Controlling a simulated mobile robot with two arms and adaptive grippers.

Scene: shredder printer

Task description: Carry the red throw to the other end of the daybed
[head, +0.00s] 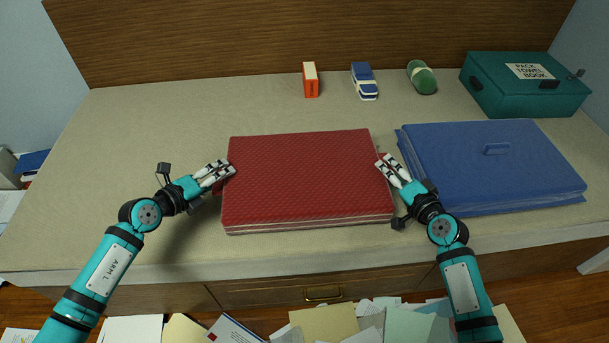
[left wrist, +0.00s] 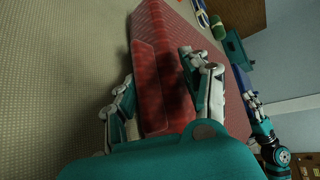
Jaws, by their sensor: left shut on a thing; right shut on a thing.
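The red throw (head: 305,178) is a flat folded block with a textured top, at the middle of the beige daybed (head: 130,125). My left gripper (head: 226,170) is shut on its left edge. My right gripper (head: 383,165) is shut on its right edge. In the left wrist view the red throw (left wrist: 158,70) runs between the fingers of my left gripper (left wrist: 165,90). The throw looks level; I cannot tell whether it touches the daybed or hangs just above it.
A blue folded item (head: 490,175) lies close to the throw's right. The daybed's left end is clear. Papers (head: 325,322) lie below the front.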

